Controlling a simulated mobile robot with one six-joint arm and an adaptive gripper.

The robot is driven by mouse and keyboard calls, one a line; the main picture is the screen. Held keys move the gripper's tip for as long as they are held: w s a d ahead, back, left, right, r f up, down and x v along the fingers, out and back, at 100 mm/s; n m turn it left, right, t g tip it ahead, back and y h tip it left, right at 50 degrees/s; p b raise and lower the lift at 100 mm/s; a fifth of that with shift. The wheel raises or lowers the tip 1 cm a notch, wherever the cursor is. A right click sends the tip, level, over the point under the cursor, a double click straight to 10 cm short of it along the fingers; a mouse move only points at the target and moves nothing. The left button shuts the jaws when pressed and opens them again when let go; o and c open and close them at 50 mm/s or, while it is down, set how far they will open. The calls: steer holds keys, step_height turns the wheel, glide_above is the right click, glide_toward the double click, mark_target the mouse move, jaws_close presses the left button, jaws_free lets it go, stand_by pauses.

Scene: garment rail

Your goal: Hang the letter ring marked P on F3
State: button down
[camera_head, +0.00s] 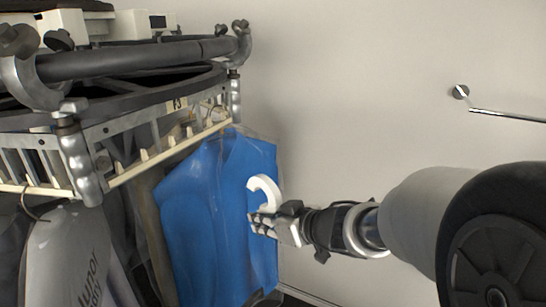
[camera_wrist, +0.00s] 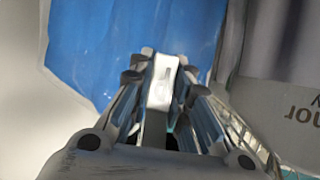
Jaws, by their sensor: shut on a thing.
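A white open ring (camera_head: 265,186), shaped like a hook, stands up from my gripper (camera_head: 264,222) in the head view. My gripper is shut on its lower end. A small tag that seems to read F3 (camera_head: 177,103) is on the rail frame, above and left of my gripper. The ring is apart from the rail, in front of a blue garment.
The blue garment (camera_head: 205,210) hangs below the pegged cream rail (camera_head: 170,152); it also fills the upper wrist view (camera_wrist: 110,40). A grey printed garment bag (camera_head: 70,255) hangs at left. A metal wall bar (camera_head: 505,116) is at right. Bare wall lies between.

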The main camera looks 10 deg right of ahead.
steer(key=s+r+n+g+y+p, duration=0.3)
steer(key=s+r+n+p, duration=0.1)
steer(key=s+r+p, duration=0.8)
steer(key=w+a+b, duration=0.4)
steer(key=w+a, duration=0.4)
steer(key=shift+r+b, duration=0.4)
steer(key=shift+r, duration=0.05)
steer(key=shift+a+r, duration=0.1)
steer(key=shift+a, duration=0.05)
steer(key=w+a+p, duration=0.2)
steer(key=p, duration=0.1)
steer(key=shift+w+a+r, duration=0.15)
steer(key=shift+a+r, duration=0.25)
stand_by(0.6)
